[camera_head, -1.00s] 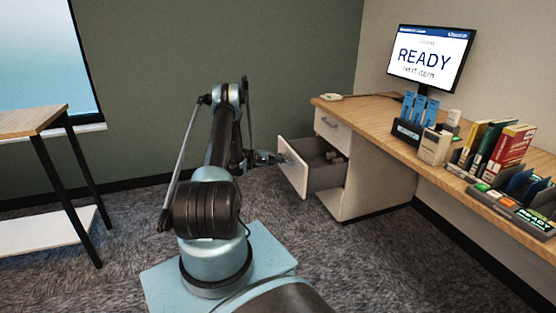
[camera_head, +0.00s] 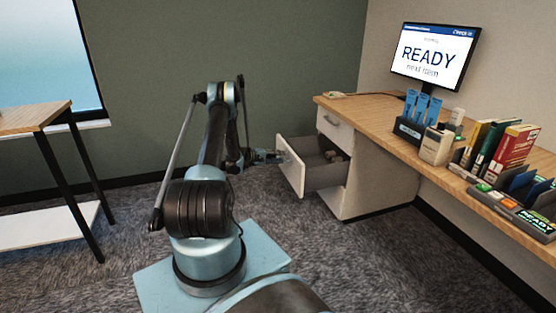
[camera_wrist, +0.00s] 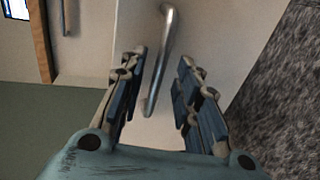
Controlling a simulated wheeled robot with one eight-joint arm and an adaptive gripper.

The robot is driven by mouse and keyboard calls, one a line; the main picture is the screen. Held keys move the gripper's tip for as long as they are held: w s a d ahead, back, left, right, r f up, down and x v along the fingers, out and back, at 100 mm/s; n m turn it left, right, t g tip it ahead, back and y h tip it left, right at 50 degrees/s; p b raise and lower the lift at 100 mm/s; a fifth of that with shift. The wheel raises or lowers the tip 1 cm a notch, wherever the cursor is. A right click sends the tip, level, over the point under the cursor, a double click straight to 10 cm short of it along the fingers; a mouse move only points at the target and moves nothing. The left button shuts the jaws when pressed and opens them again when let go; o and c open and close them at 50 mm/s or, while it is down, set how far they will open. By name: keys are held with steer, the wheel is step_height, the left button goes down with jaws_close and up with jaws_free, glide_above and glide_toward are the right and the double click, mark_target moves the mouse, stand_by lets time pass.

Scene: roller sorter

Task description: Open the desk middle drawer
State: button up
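The desk's middle drawer (camera_head: 323,177) stands pulled well out of the cabinet, below a closed upper drawer (camera_head: 335,131). Its pale front faces my arm, and several small brownish items lie inside. In the head view, my gripper (camera_head: 283,156) is at the drawer front, where its fingers are too small to read. In the wrist view, my gripper (camera_wrist: 160,75) is open, with its two dark finger pads apart. The drawer's metal bar handle (camera_wrist: 168,42) runs slanted between them, with gaps visible on both sides. Whether a finger touches the handle is unclear.
The wooden desktop (camera_head: 372,112) holds a monitor (camera_head: 434,57), a blue-card holder (camera_head: 411,129), books (camera_head: 510,148) and trays. A side table (camera_head: 30,120) stands at left. Carpet (camera_head: 340,255) is clear in front of the desk.

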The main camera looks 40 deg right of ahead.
steer(key=v, duration=1.2)
steer(key=shift+w, duration=0.1)
stand_by(0.4)
